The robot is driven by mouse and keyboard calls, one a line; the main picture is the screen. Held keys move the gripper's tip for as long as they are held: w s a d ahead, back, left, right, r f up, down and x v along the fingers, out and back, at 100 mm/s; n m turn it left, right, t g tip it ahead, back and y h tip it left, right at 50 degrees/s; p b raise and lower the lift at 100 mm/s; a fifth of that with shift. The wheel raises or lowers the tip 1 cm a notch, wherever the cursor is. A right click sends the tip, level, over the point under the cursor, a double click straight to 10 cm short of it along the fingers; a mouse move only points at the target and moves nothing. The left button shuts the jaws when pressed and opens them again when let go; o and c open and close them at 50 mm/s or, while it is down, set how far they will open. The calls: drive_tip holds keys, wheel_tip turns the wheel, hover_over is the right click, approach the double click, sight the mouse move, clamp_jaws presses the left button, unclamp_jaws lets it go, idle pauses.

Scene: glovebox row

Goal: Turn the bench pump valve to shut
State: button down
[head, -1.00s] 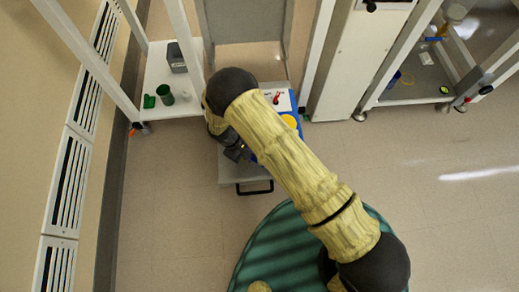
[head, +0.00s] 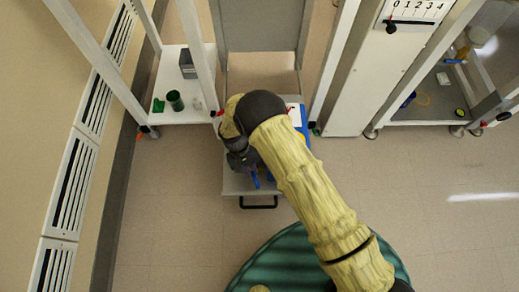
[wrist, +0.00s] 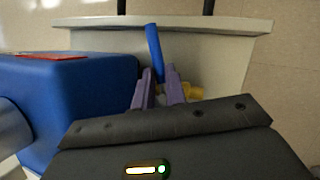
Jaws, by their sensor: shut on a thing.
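The blue valve lever (wrist: 154,48) stands between the purple fingers of my gripper (wrist: 160,88) in the wrist view, and they are shut on it. Its free end sticks out beyond the fingertips. A yellow fitting (wrist: 195,92) shows just right of the fingers, partly hidden. The blue pump body (wrist: 85,105) is left of the gripper. In the head view, my gripper (head: 250,170) is low over the cart, with the blue lever (head: 256,181) showing beside it. My arm hides most of the pump (head: 304,128) there.
The pump sits on a light grey cart (head: 238,186) with a black handle (head: 259,204). A white shelf (head: 180,115) at left holds a green cup (head: 175,100) and a grey box (head: 187,64). A white cabinet (head: 353,80) stands at right. Floor at right is open.

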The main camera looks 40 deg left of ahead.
drive_tip(key=shift+s+a+m+g, duration=0.2)
drive_tip(key=shift+m+g, duration=0.15)
drive_tip(key=shift+m, duration=0.5)
drive_tip(key=shift+s+a+m+g, duration=0.15)
drive_tip(key=shift+m+g, duration=0.2)
drive_tip(key=shift+m, duration=0.5)
drive_tip(key=c, duration=1.4)
unclamp_jaws()
drive_tip(key=shift+c, duration=0.2)
drive_tip(key=shift+w, duration=0.1)
drive_tip(key=p+v, duration=0.5)
drive_tip(key=v, duration=1.2)
drive_tip(key=shift+d+r, duration=0.2)
drive_tip(key=shift+r, duration=0.1)
